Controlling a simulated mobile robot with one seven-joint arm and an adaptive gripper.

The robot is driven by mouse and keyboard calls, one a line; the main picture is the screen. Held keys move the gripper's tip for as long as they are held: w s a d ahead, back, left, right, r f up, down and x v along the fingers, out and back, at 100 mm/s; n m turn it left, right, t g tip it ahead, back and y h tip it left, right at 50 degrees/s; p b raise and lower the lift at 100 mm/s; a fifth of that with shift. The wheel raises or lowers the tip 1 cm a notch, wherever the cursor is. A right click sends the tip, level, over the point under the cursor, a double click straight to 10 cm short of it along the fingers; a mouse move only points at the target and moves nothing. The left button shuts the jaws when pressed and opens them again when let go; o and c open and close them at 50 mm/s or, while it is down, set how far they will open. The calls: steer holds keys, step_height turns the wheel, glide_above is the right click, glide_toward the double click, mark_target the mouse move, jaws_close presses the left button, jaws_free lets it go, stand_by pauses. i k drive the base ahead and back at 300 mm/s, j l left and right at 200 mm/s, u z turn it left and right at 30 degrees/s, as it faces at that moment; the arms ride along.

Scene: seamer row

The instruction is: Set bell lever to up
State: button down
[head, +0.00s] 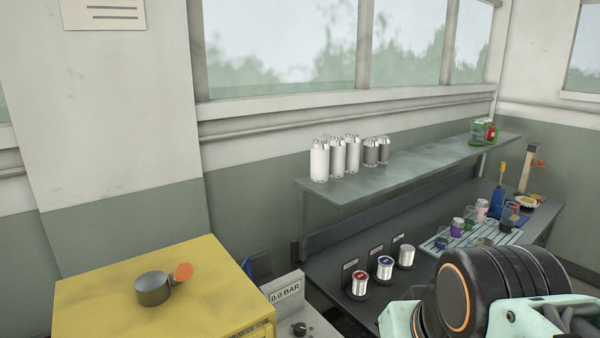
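No part is labelled as the bell lever. A dark grey metal cylinder (153,289) with a short arm ending in a round orange knob (183,272) sits on top of the yellow cabinet (90,298). The knob points to the right and slightly up. A tan post (526,169) with a small orange lever-like part (539,163) stands at the far right end of the bench. I cannot tell which one is the bell lever. My arm fills the lower right corner. Dark parts there may belong to my gripper (578,320), cut by the frame edge, and its fingertips are not clear.
A panel reading 0.0 BAR (285,292) with a black knob (299,329) stands beside the cabinet. The dark bench (330,262) holds several spools and a striped tray (440,243). A shelf (400,168) above carries several white and grey cans.

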mark_target(185, 271)
steer(key=j+u, duration=0.2)
steer(key=u, duration=1)
